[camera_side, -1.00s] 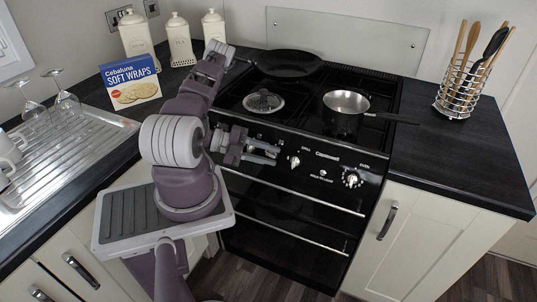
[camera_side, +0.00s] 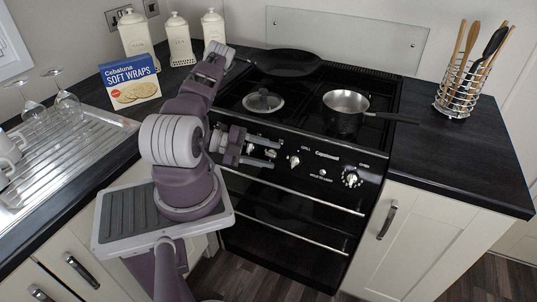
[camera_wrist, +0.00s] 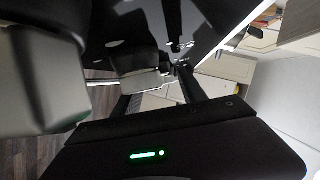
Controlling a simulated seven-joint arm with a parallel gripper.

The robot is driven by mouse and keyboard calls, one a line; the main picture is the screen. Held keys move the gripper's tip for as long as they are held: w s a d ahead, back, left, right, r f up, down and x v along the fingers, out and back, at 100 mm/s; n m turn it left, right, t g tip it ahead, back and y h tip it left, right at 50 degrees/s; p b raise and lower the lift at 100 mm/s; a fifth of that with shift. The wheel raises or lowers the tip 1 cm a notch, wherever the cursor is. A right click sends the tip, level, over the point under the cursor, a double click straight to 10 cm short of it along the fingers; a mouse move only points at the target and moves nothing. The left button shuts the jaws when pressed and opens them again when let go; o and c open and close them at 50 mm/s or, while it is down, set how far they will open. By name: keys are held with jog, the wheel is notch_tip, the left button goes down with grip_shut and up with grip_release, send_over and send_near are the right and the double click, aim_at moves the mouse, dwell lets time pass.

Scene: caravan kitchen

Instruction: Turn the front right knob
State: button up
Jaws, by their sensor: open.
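The black stove front carries a row of silver knobs in the side view. The rightmost is a large knob (camera_side: 351,179) under the "OVEN" label. Another knob (camera_side: 295,160) sits left of it, near the "GRILL" label, just right of my fingertips. My gripper (camera_side: 275,150) is open, with its fingers pointing right in front of the left part of the knob panel. A further knob shows partly between or behind the fingers. I cannot tell whether the fingers touch it. The wrist view is dark and close, and I cannot make out a knob there.
A pan (camera_side: 346,104) stands on the hob with its handle pointing right. An oven handle bar (camera_side: 292,208) runs below the panel. Space in front of the panel's right half is clear.

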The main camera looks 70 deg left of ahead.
aim_at(268, 154)
jog(key=v, duration=0.5)
notch_tip(268, 154, up, 7)
jog(key=shift+w+d, duration=0.1)
jog(key=shift+w, duration=0.05)
